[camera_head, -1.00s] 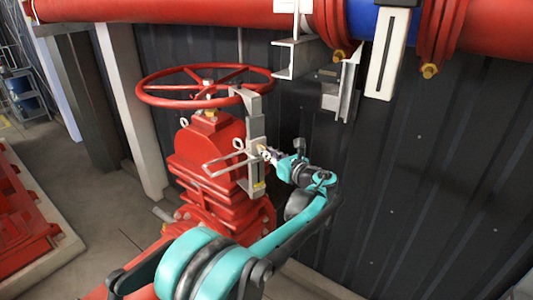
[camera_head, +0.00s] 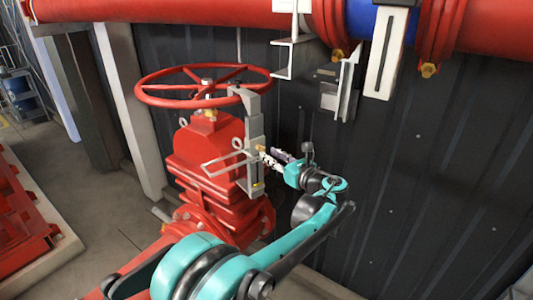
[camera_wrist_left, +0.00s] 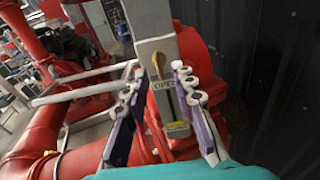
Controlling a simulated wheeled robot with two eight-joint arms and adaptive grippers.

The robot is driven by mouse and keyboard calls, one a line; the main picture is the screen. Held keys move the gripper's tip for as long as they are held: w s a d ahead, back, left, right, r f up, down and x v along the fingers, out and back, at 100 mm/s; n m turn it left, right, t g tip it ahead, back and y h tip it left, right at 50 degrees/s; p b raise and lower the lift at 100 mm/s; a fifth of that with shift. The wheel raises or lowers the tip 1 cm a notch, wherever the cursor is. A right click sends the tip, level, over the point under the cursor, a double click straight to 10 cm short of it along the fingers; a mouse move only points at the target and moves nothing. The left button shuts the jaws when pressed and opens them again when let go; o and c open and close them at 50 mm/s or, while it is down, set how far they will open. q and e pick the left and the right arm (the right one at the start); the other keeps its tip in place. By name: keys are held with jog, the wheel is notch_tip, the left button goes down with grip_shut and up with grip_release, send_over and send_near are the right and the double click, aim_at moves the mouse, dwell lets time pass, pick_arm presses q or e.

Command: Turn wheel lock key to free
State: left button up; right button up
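The wheel lock (camera_head: 252,150) is a grey metal bracket hung on the red handwheel (camera_head: 205,87), with a bar handle on its left. A brass-coloured key (camera_wrist_left: 157,66) sits on the bracket's face in the left wrist view, above a slot with a label that seems to read OPEN. In the head view the key (camera_head: 260,147) is a small gold spot. My left gripper (camera_head: 272,158) is just right of the lock, with its fingers apart. In the wrist view the open gripper (camera_wrist_left: 156,82) has one finger on each side of the key, touching neither side visibly. My right gripper is not in view.
The red valve body (camera_head: 205,150) stands behind the lock. A dark corrugated wall (camera_head: 430,180) is behind on the right. A large red pipe (camera_head: 200,12) and steel brackets (camera_head: 345,90) are above. Open floor (camera_head: 95,190) lies to the left.

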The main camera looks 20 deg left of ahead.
pick_arm(q)
jog(key=v, duration=0.8)
jog(key=shift+s+d, duration=0.25)
jog(key=shift+d, duration=0.05)
jog(key=s+a+f+n+g+h+b, duration=0.25)
jog(key=s+a+f+n+b, duration=0.35)
jog(key=f, duration=0.3)
jog(key=s+a+f+n+g+h+b, duration=0.1)
jog(key=s+a+f+n+h+b, duration=0.3)
jog(key=s+f, duration=0.45)
jog(key=s+d+f+n+h+b, duration=0.3)
jog(key=s+f+n+h+b, duration=0.4)
jog(key=s+f+n, duration=0.8)
notch_tip(320, 180, down, 3)
jog(key=shift+d+r+n, duration=0.1)
jog(key=shift+d+n, duration=0.05)
jog(key=shift+n, duration=0.25)
